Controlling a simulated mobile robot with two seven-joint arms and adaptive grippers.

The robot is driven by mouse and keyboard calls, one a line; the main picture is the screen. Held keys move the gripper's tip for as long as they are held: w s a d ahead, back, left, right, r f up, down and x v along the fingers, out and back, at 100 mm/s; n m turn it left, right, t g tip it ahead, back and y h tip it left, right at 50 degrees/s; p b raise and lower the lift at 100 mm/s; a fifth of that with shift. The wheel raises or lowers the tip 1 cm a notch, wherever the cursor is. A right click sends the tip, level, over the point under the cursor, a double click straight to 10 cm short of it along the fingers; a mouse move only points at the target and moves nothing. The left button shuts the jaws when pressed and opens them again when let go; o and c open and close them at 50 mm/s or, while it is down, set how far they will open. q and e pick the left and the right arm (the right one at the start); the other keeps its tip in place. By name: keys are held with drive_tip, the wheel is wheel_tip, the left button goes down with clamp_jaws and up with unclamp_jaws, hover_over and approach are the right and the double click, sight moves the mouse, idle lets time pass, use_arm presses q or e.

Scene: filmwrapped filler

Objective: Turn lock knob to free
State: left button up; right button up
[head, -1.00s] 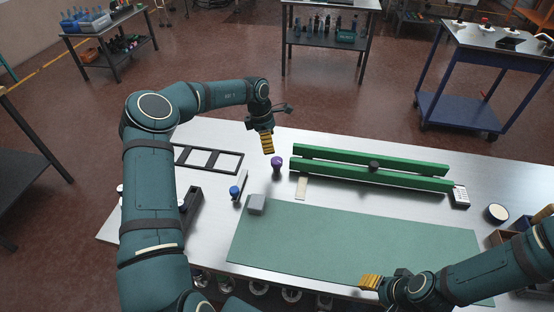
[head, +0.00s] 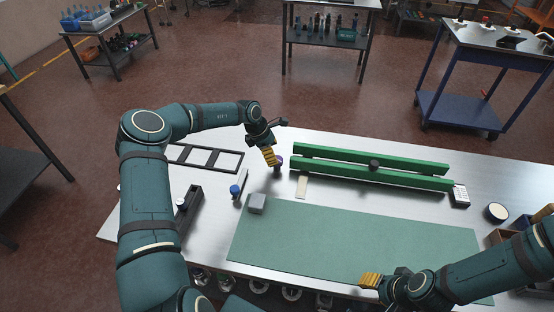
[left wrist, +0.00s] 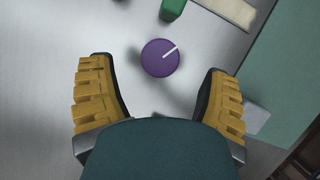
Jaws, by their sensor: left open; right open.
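The purple knob (left wrist: 160,58) shows from above in the left wrist view, with a white line pointing to its upper right. In the head view the knob (head: 279,159) is partly hidden behind my left gripper (head: 271,157). In the left wrist view my left gripper (left wrist: 155,100) is open, its yellow fingers apart on either side below the knob and not touching it. My right gripper (head: 370,281) is open over the front edge of the green mat, far from the knob.
Green rails (head: 370,166) stand right of the knob. The green mat (head: 350,235) is mostly clear.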

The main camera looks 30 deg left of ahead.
use_arm(q)
drive_tip(key=shift+x, duration=2)
drive_tip(key=c, duration=1.2)
